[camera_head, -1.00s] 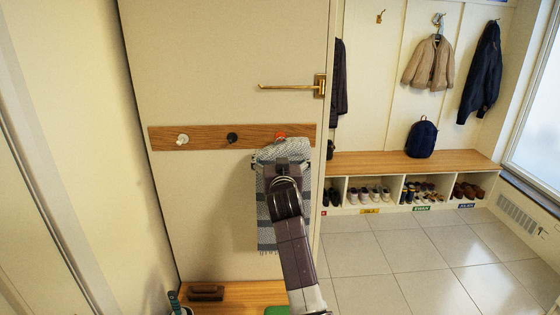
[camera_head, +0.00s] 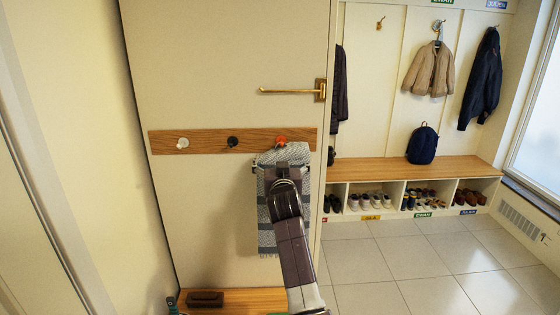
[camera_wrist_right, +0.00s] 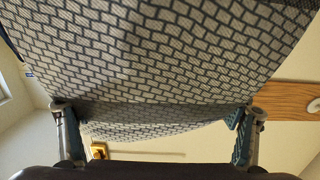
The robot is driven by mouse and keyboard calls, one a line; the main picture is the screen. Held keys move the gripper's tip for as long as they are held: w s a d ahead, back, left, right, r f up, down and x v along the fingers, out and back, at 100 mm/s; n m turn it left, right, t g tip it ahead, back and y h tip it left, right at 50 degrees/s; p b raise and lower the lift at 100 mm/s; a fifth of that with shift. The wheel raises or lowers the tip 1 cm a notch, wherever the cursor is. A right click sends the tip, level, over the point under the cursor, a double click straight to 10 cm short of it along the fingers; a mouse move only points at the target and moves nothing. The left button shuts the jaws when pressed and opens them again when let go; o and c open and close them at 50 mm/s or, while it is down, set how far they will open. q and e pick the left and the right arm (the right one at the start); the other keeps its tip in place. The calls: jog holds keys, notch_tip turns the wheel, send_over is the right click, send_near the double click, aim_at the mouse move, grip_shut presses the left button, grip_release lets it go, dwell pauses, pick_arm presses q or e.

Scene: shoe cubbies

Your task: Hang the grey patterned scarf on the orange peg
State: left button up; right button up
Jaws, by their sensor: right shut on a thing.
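The grey patterned scarf (camera_head: 268,212) hangs in front of the wooden peg board, its fold just below and in front of the orange peg (camera_head: 281,141). I cannot tell whether the fold touches the peg. My right gripper (camera_head: 284,168) is shut on the scarf near its upper fold and hides part of it. In the right wrist view, the scarf's brick-patterned cloth (camera_wrist_right: 160,50) fills the upper area, between and above the two fingers of the gripper (camera_wrist_right: 152,114). My left gripper is not in view.
A white peg (camera_head: 182,143) and a black peg (camera_head: 232,142) stand left on the peg board (camera_head: 205,149). A brass door handle (camera_head: 293,91) is above right. A wooden bench (camera_head: 245,298) with a brown brush-like item (camera_head: 206,299) is below. Tiled floor (camera_head: 400,265) is clear at right.

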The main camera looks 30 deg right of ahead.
jog(key=o, duration=1.7)
jog(key=shift+o, duration=0.2)
jog(key=shift+s, duration=0.1)
jog(key=v, duration=1.2)
